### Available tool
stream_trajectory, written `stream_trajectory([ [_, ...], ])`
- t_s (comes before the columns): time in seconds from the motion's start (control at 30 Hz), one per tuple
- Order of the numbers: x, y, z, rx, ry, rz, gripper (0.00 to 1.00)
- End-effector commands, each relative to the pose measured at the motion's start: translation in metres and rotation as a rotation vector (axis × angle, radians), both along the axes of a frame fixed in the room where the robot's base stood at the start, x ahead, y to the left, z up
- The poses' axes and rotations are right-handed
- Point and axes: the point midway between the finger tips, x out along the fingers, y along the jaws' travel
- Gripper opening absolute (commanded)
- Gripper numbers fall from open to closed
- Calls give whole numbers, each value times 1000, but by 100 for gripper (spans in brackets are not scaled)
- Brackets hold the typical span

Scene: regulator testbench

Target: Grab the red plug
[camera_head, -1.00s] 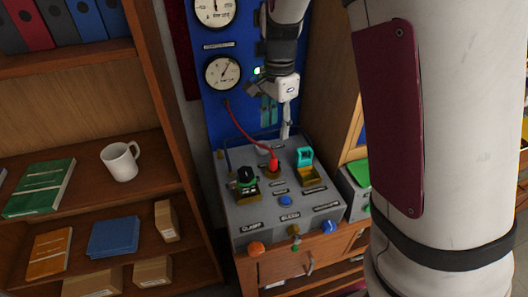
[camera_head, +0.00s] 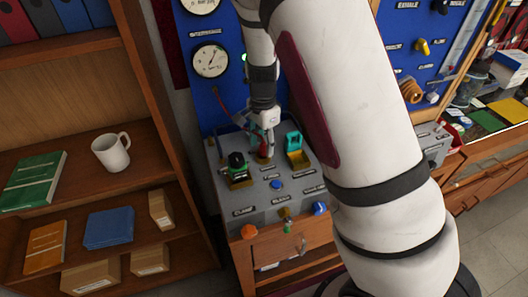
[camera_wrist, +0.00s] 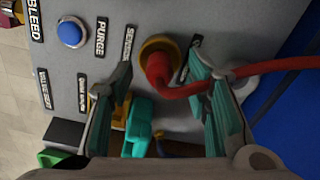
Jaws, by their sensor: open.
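The red plug (camera_head: 264,151) stands in a socket on the sloped grey bench panel, partly hidden by my gripper in the head view. In the wrist view, the red plug (camera_wrist: 158,68) sits in a tan ring, and its red cable runs off to the right. My gripper (camera_head: 265,134) is right above the plug. In the wrist view, my gripper (camera_wrist: 163,72) is open, with one teal-padded finger on each side of the plug. I cannot tell whether either finger touches it. The right finger overlaps the cable.
A teal-handled part (camera_head: 293,141) stands close right of the plug and a black-and-green knob (camera_head: 237,163) to the left. A blue button (camera_head: 277,184) is in front. Gauges (camera_head: 210,60) hang on the blue board behind. A shelf with a white mug (camera_head: 111,152) stands at left.

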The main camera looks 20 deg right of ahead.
Motion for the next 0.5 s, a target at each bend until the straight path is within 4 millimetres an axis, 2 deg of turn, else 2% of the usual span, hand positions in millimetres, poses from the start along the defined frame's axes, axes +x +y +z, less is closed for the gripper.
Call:
stream_trajectory([
  [0.13,-1,0,-12,1,1,0,44],
  [0.37,0,0,-14,1,0,0,44],
  [0.4,0,0,-14,1,0,0,40],
  [0.5,0,0,-13,1,0,0,17],
])
